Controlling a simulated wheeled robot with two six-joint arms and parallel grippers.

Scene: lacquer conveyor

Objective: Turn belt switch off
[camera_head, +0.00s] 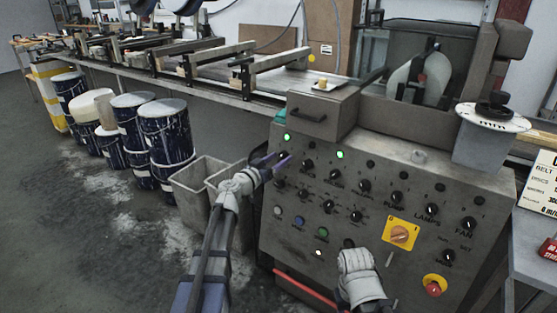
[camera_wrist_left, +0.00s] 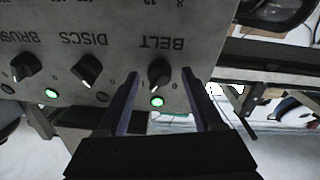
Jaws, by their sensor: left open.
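The grey control panel (camera_head: 385,200) fills the right middle of the head view. The belt switch (camera_wrist_left: 159,73) is a black knob by the label BELT, upside down in the left wrist view. Its green lamp (camera_wrist_left: 157,101) is lit and also shows in the head view (camera_head: 287,136). My left gripper (camera_head: 272,158) is open at the panel's upper left. In the wrist view its fingers (camera_wrist_left: 160,82) appear on either side of the belt switch; contact cannot be told. In the head view the gripper hides that knob. My right wrist (camera_head: 360,277) is low before the panel; its fingers are unclear.
The discs knob (camera_wrist_left: 88,69) and brush knob (camera_wrist_left: 25,67) sit beside the belt switch; the brush lamp (camera_wrist_left: 51,93) is lit. A yellow-backed rotary switch (camera_head: 400,235) and red button (camera_head: 434,287) are lower right. Grey bins (camera_head: 200,178) and blue drums (camera_head: 165,135) stand left.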

